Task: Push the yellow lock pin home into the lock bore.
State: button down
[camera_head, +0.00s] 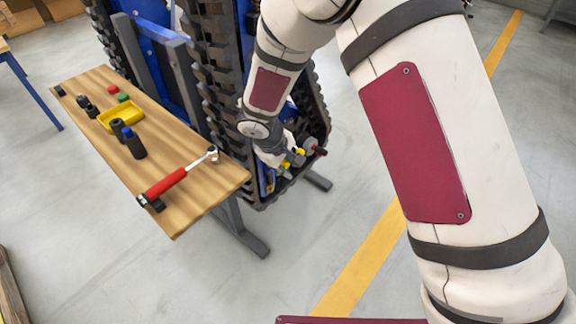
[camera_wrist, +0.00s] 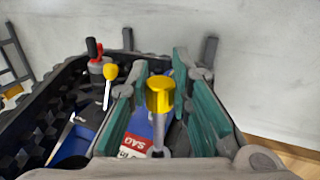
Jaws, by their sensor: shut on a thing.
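My gripper (camera_wrist: 160,70) has its teal pads on both sides of a yellow-capped pin (camera_wrist: 160,96) with a grey shaft, and is shut on it. This is taken as the yellow lock pin. The shaft's lower end and the lock bore are not clearly visible. A second yellow knob (camera_wrist: 110,72) on a thin pale shaft stands to the left, apart from my gripper. In the head view my gripper (camera_head: 278,152) is at the lower end of the tracked carrier (camera_head: 222,90), where small yellow parts are partly hidden.
In the head view a wooden bench (camera_head: 205,185) beside the carrier holds a red-handled wrench (camera_head: 165,185), a yellow tray (camera_head: 120,115) and black cylinders.

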jog(key=shift+w+a+b, duration=0.65)
jog(key=shift+w+a, duration=0.15)
jog(key=shift+a, duration=0.2)
jog(key=shift+w+a+b, duration=0.6)
jog(key=shift+w+a, duration=0.15)
jog(key=shift+a, duration=0.25)
jog(key=shift+w+a+b, duration=0.65)
jog(key=shift+w+a, duration=0.15)
jog(key=shift+a, duration=0.2)
dwell(0.3)
jog(key=shift+s+d, duration=0.1)
jog(key=shift+d, duration=0.05)
jog(key=shift+s+d+p, duration=0.5)
jog(key=shift+s+d, duration=0.55)
jog(key=shift+d, duration=0.3)
jog(key=shift+s+d+p, duration=0.5)
jog(key=shift+s+d, duration=0.55)
jog(key=shift+d, duration=0.3)
jog(key=shift+w+a+b, duration=0.15)
jog(key=shift+b, duration=0.3)
dwell(1.4)
